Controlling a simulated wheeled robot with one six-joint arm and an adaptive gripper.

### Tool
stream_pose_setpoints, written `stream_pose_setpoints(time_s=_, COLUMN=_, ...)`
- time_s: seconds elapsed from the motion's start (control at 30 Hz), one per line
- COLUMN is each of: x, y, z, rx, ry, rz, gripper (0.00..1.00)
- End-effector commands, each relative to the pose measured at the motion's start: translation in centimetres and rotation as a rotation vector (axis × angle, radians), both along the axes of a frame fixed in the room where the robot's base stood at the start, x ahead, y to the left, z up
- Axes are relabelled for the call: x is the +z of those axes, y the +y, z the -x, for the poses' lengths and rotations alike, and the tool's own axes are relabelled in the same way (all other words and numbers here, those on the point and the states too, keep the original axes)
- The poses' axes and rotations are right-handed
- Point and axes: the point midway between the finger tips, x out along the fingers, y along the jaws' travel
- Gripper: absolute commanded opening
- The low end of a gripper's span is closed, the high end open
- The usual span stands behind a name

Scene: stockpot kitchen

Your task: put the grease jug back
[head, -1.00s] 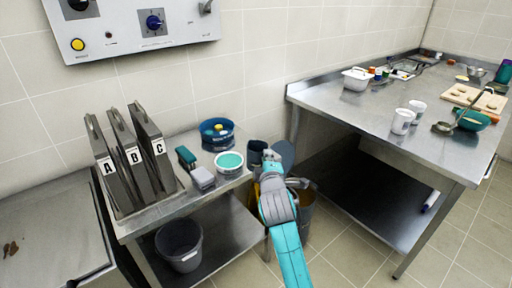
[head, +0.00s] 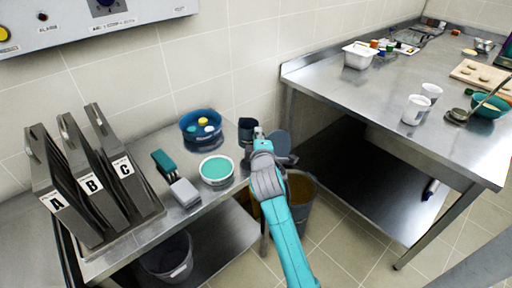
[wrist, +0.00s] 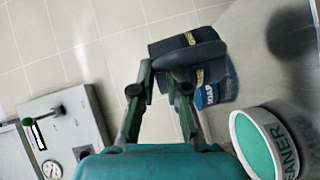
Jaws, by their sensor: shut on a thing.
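The grease jug seems to be the dark blue-grey jug (head: 246,128) with a gold-toned band, also in the wrist view (wrist: 172,52). My gripper (head: 260,134) is shut on it; in the wrist view its fingers (wrist: 168,85) meet the jug. In the head view, the jug shows at the back right corner of the small steel table (head: 137,242). I cannot tell whether it touches the table. The fingers and arm partly hide it. A bucket (head: 303,187) with brown contents stands on the floor right of the table.
A blue tub (head: 201,127) and a round teal-topped cleaner tub (head: 216,170) stand left of the jug. A long steel counter (head: 350,98) stands right.

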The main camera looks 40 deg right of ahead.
Motion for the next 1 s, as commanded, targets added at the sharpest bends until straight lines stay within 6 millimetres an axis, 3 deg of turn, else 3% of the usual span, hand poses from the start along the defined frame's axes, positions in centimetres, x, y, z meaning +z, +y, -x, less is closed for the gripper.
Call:
stream_pose_setpoints(time_s=0.5, x=-5.0, y=0.0, z=0.0, rx=0.000, ry=0.000, rz=0.001, gripper=0.00)
stream_pose_setpoints(time_s=0.87, x=-5.3, y=0.0, z=0.0, rx=0.000, ry=-0.001, rz=0.001, gripper=0.00)
stream_pose_setpoints(time_s=0.9, x=-5.4, y=0.0, z=0.0, rx=0.000, ry=0.000, rz=0.000, gripper=0.19)
stream_pose_setpoints(time_s=1.0, x=-5.4, y=0.0, z=0.0, rx=0.000, ry=0.000, rz=0.000, gripper=0.39)
